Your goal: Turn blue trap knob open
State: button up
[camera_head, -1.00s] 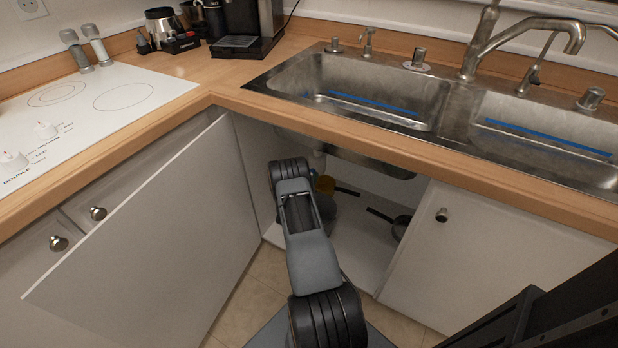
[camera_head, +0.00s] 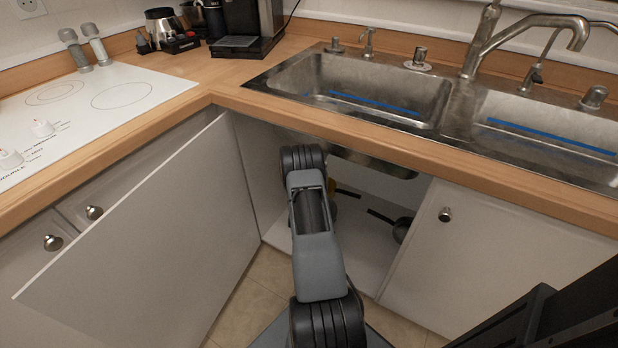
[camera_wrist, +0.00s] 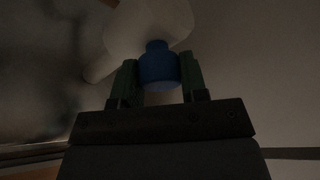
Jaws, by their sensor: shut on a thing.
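The blue trap knob (camera_wrist: 158,68) shows in the wrist view, at the lower end of a pale white trap body (camera_wrist: 148,25). My gripper (camera_wrist: 158,76) has one green finger on each side of the knob and is shut on it. The wrist view is dark, so the knob's exact turn cannot be told. In the head view, my arm reaches into the open cabinet under the sink, and its links hide the gripper and the knob.
The open cabinet door (camera_head: 165,235) stands to the left of my arm, and a closed door (camera_head: 465,250) is on the right. Pans (camera_head: 402,229) lie on the cabinet floor (camera_head: 350,245). The sink basin (camera_head: 375,160) hangs above, under the wooden counter edge (camera_head: 440,160).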

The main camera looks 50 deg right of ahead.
jog(key=n+y, duration=0.2)
jog(key=n, duration=0.3)
jog(key=shift+f+n, duration=0.1)
jog(key=shift+n, duration=0.2)
dwell(0.4)
jog(key=o, duration=0.9)
jog(key=p+v, duration=0.1)
jog(key=v, duration=1.3)
jog(key=shift+r+p, duration=0.2)
jog(key=shift+p, duration=0.15)
